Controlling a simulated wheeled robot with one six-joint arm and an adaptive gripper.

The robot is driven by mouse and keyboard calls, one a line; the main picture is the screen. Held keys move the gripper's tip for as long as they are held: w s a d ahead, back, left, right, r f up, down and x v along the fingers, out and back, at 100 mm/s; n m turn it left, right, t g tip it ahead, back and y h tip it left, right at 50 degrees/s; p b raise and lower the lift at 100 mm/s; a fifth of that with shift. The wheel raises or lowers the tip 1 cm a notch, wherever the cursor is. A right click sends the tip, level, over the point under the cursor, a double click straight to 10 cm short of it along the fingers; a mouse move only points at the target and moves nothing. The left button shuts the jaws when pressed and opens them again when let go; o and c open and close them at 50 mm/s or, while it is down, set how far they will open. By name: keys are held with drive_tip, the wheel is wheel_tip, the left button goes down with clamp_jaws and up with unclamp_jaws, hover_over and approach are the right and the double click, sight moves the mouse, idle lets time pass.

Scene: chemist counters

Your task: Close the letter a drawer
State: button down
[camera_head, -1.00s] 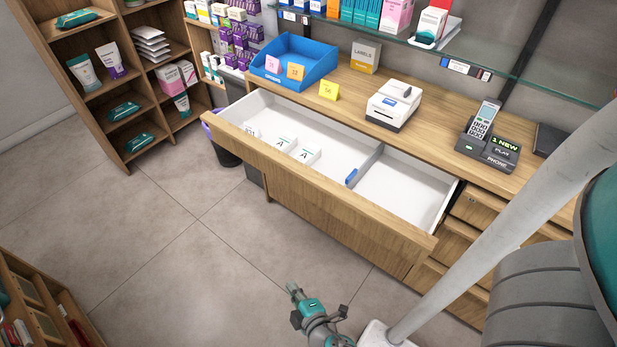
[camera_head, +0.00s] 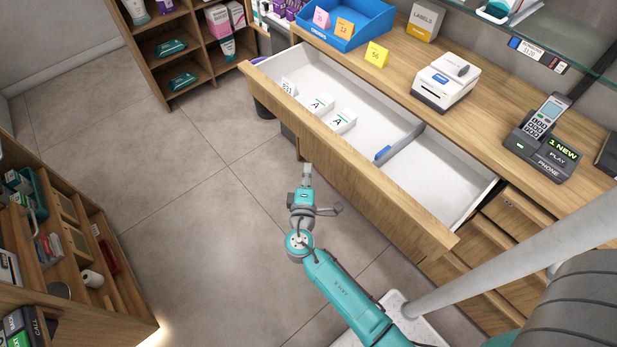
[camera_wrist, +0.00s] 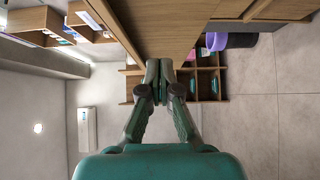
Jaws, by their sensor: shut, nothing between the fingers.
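The drawer (camera_head: 360,188) is pulled well out of the wooden counter, with a white inside and a wide wooden front. In it lie two white boxes marked "A" (camera_head: 342,121), a small card (camera_head: 288,87) at its left end, and a divider (camera_head: 402,143) with a blue piece. My gripper (camera_head: 307,168) is shut and empty, in front of the drawer front and apart from it in the head view. In the wrist view, my gripper (camera_wrist: 166,65) shows closed fingertips close to a wooden panel (camera_wrist: 165,25); whether they touch it I cannot tell.
Smaller drawers (camera_head: 510,215) sit at the right. A wooden shelf unit (camera_head: 70,245) stands at the left; floor between is clear.

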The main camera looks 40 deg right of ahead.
sight(319, 141)
drive_tip(key=shift+w+d, duration=0.65)
drive_tip(key=shift+d, duration=0.6)
drive_tip(key=shift+w+d, duration=0.65)
drive_tip(key=shift+d, duration=0.55)
drive_tip(key=shift+w+d, duration=0.65)
drive_tip(key=shift+d, duration=0.6)
